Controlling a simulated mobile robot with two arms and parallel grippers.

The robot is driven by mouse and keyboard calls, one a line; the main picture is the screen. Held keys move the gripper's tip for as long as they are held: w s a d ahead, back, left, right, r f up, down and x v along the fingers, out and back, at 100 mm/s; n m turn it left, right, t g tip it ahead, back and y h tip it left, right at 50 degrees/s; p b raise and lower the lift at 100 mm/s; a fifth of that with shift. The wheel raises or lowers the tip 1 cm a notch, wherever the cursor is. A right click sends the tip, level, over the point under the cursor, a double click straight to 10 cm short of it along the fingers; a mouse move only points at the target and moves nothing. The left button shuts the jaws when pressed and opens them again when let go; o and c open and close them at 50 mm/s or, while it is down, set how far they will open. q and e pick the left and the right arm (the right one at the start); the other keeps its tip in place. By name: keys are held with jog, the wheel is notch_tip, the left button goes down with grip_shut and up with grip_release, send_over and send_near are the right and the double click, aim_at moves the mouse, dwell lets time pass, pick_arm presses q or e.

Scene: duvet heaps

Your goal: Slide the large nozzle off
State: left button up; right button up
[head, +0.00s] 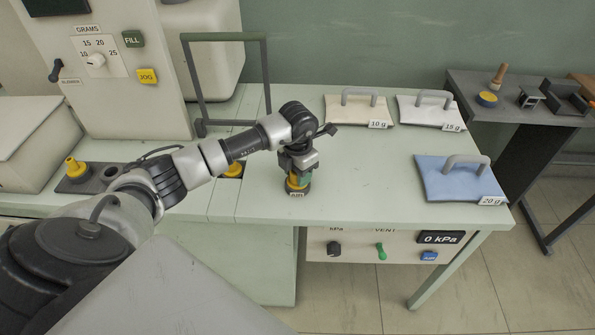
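My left gripper (298,181) points down over the pale green table near its front edge. A small yellow and green piece with a dark base and a small label (298,194) is at its fingertips; the fingers partly hide it, and I cannot tell whether they are shut on it. A yellow nozzle (75,168) stands upright in a dark holder (80,184) at the left, beside an empty round hole. Another yellow part (233,170) shows partly behind my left forearm. I cannot tell which one is the large nozzle. My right gripper is not in view.
Pouches marked 10 g (358,110), 15 g (429,111) and 20 g (459,180) lie on the table (350,204) at the right. A dark upright frame (265,75) stands behind my arm. A filler panel (100,57) is at the left. The table's middle right is clear.

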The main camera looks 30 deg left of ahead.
pick_arm(q)
jog(key=c, duration=0.5)
jog(key=shift+o, duration=0.2)
jog(key=shift+r+p, duration=1.7)
jog(key=shift+r, duration=0.8)
